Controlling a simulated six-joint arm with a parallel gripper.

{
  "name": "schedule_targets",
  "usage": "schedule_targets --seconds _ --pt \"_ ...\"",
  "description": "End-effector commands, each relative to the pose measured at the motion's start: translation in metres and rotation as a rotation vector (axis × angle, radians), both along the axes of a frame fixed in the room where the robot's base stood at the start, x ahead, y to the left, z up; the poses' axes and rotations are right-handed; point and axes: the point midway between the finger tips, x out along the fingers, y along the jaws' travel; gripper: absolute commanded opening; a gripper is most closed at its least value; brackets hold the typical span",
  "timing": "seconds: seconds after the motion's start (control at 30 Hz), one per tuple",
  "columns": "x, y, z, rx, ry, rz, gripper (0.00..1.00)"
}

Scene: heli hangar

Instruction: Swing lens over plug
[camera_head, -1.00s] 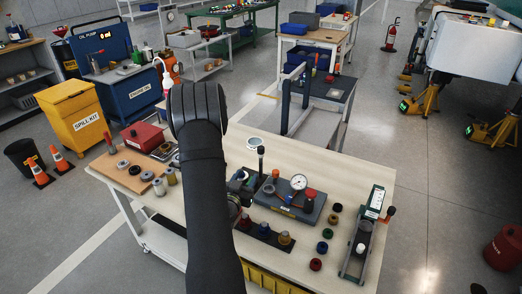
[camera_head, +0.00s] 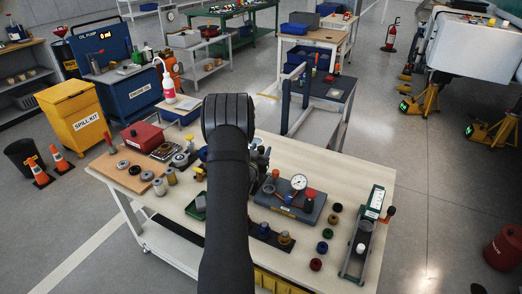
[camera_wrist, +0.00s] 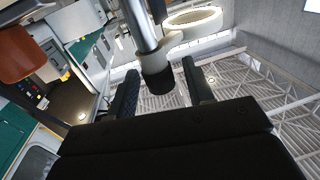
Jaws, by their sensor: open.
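My gripper's fingers are open in the wrist view (camera_wrist: 160,70), one on each side of a dark knob (camera_wrist: 158,80) at the end of a metal post (camera_wrist: 138,22). A pale ring-shaped lens (camera_wrist: 192,20) is joined to the post by a light collar, just beyond the fingers. I cannot tell whether either finger touches the knob. In the head view my own arm hides the lens and most of the gripper. The plug cannot be singled out in either view.
The pale workbench (camera_head: 300,155) carries a gauge block (camera_head: 292,200), several coloured caps to its right and a long fixture (camera_head: 362,245) at the right edge. A red box (camera_head: 142,137) and several small parts stand on the left. Bare bench lies behind the gauge.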

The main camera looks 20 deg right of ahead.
Motion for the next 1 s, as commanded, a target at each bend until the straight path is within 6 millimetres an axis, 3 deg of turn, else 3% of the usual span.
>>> schedule_targets --seconds 0.37,0.63,1.0 --pt "0.0054 -0.0044 -0.0003 0.001 0.001 0.0 0.47" --pt "0.0052 -0.0043 -0.0002 0.0 0.0 0.0 0.0" --pt "0.005 -0.0061 0.0003 -0.002 -0.002 0.074 0.0"
